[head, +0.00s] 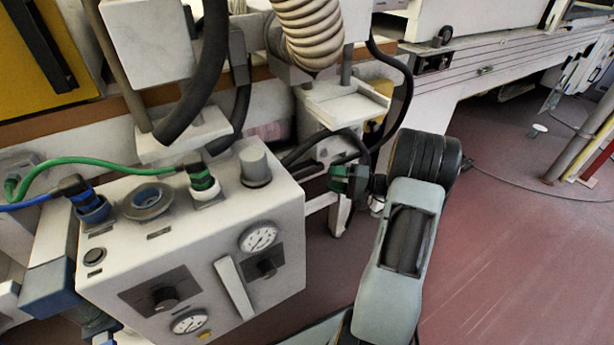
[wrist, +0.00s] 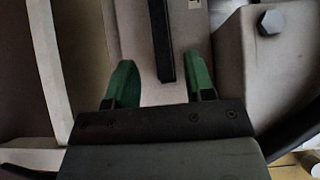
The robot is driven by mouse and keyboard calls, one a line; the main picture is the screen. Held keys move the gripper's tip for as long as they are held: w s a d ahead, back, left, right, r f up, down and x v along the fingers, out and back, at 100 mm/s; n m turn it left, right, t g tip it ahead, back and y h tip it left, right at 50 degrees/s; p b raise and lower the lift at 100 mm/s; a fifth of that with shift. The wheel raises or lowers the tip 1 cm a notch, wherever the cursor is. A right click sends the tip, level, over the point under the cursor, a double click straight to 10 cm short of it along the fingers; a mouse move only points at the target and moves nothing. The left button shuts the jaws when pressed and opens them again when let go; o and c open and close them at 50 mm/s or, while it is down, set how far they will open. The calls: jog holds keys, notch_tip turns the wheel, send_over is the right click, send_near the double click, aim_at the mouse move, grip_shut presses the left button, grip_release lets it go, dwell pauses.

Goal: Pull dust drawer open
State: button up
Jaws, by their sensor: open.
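My gripper (head: 345,181) has green fingers and is beside the right end of the white gauge box in the head view. In the wrist view my gripper (wrist: 161,78) is open, with one green finger on each side. A dark upright bar (wrist: 162,38) on a pale grey panel (wrist: 128,28) lies ahead, in line with the gap between the fingers. It looks like a drawer handle, and the panel like the dust drawer's front. Its lower end is near the fingertips; I cannot tell whether they touch. I cannot make out the drawer in the head view.
The white gauge box (head: 130,257) carries dials, a pale upright handle (head: 235,287) and green and blue hoses. A ribbed hose (head: 308,30) and black cables hang behind my gripper. A grey block with a hex bolt (wrist: 272,21) is at right. Red floor (head: 520,260) is open at right.

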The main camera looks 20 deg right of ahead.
aim_at(308, 175)
jog(key=b+x, duration=0.1)
jog(key=x, duration=0.7)
jog(key=shift+c, duration=0.5)
grip_shut()
